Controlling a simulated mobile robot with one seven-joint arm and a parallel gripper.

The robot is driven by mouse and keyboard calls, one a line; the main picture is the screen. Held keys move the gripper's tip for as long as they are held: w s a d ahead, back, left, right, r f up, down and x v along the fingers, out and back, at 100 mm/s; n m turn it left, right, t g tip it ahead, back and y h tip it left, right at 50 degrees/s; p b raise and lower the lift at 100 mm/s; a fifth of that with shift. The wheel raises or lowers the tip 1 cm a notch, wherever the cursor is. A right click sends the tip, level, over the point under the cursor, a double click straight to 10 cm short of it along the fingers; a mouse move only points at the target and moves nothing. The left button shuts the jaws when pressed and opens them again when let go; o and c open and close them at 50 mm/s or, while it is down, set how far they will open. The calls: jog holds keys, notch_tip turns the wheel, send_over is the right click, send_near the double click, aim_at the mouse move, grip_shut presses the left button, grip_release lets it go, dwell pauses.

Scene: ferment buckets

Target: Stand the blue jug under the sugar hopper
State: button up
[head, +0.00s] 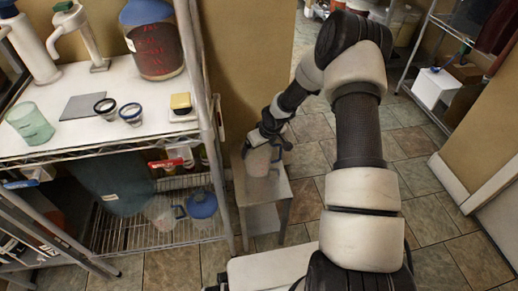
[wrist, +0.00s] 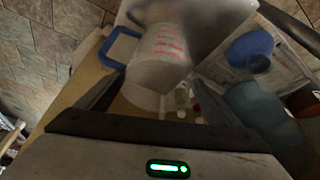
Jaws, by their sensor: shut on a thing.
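A translucent jug with a blue handle and red markings (wrist: 166,45) is between my gripper's fingers (wrist: 152,82) in the wrist view. My gripper is shut on it. In the head view my gripper (head: 268,142) holds this jug (head: 259,162) at the small metal stand (head: 270,192), right of the shelving. It looks roughly upright; I cannot tell whether its base touches the stand. I cannot pick out the sugar hopper for certain. A large bottle with red writing and a blue top (head: 155,48) stands on the upper shelf.
The lower wire rack (head: 125,235) holds a clear jug (head: 160,212) and a blue-topped vessel (head: 203,204). The upper shelf (head: 60,105) holds a green cup (head: 30,124) and two small dark-rimmed cups. A shelf post (head: 212,120) stands close left of my gripper. Tiled floor is open on the right.

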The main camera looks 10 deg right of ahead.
jog(key=o, duration=1.3)
jog(key=shift+c, duration=0.2)
